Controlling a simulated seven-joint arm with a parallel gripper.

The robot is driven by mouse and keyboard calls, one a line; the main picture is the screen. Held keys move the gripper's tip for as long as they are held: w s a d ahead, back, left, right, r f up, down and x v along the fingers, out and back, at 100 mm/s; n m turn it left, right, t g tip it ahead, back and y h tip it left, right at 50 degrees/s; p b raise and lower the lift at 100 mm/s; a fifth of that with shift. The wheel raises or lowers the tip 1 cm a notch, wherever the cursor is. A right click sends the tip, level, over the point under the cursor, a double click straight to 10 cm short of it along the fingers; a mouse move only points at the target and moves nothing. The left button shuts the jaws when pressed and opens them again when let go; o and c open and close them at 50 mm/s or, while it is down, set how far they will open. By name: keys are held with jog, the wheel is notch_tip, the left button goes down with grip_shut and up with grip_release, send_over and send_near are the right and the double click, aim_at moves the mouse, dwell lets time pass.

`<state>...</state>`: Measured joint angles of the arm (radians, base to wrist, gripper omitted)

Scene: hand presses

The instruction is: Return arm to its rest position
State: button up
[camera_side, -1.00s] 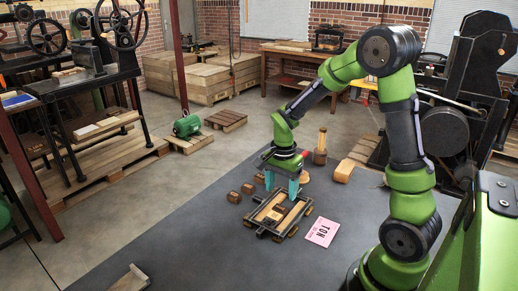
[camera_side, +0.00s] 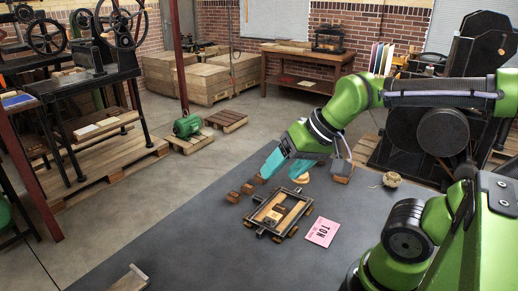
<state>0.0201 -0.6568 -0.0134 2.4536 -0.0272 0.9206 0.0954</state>
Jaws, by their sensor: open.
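My green arm ends in my gripper (camera_side: 279,177), whose two teal fingers are apart with nothing between them. It is tilted, with its fingers pointing down and to the left, and shows above and behind the wooden frame with dark rails (camera_side: 278,214) on the grey table. Small wooden pieces lie in that frame. The arm's upper links reach across from the right side of the picture. The fingers and wrist cover part of the table behind the frame, including most of a wooden piece with a round base (camera_side: 302,178).
Small brown blocks (camera_side: 247,188) lie left of the frame, and a pink printed card (camera_side: 322,233) lies right of it. A wooden block (camera_side: 342,171) and a ball of twine (camera_side: 392,179) sit farther back. A tray corner (camera_side: 130,280) is at the front left.

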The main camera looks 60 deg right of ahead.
jog(key=shift+s+a+r+n+t, duration=0.2)
jog(key=shift+s+a+n+t, duration=0.1)
jog(key=shift+s+a+n, duration=0.4)
